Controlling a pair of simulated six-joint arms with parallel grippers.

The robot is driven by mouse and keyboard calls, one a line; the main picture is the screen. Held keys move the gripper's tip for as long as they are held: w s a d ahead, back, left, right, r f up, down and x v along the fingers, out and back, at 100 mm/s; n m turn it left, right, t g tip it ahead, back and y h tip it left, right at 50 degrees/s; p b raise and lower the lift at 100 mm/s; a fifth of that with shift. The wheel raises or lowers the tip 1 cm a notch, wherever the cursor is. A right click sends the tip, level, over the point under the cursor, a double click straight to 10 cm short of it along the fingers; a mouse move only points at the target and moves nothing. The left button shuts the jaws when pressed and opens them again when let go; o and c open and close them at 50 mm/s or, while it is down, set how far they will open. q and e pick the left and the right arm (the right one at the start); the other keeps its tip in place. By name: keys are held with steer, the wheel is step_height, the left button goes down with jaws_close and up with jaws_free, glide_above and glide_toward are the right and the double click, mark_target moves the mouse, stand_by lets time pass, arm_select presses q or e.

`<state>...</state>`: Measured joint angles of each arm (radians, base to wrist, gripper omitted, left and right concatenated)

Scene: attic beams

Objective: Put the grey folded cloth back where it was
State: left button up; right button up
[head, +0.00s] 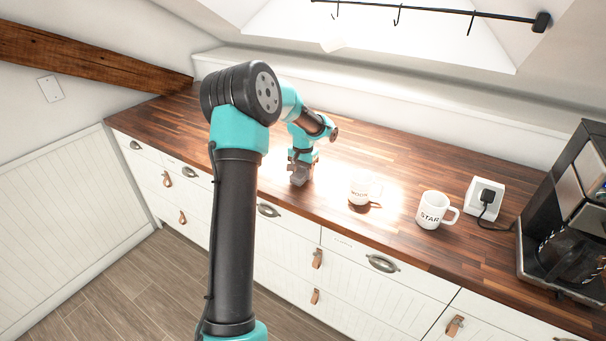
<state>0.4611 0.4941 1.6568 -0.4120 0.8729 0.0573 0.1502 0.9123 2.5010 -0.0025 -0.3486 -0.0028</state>
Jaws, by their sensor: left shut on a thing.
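My left gripper (300,172) is low over the wooden countertop, left of the mugs, pointing down. It is shut on a small grey thing at its fingertips, which looks like the grey folded cloth (299,179). The cloth shows only as a small grey patch, and its folds cannot be made out. I cannot tell whether it touches the countertop (400,170). My right gripper is not in view.
A white mug (361,192) stands just right of the gripper in bright glare. A white STAR mug (431,211), a socket with a black plug (487,197) and a coffee machine (570,215) stand farther right. The countertop left of the gripper is clear.

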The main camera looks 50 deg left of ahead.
mark_target(303, 169)
arm_select(q)
steer(key=shift+f, duration=0.6)
steer(key=shift+f, duration=0.15)
steer(key=o, duration=0.9)
steer(key=shift+c, duration=0.2)
step_height(303, 169, up, 12)
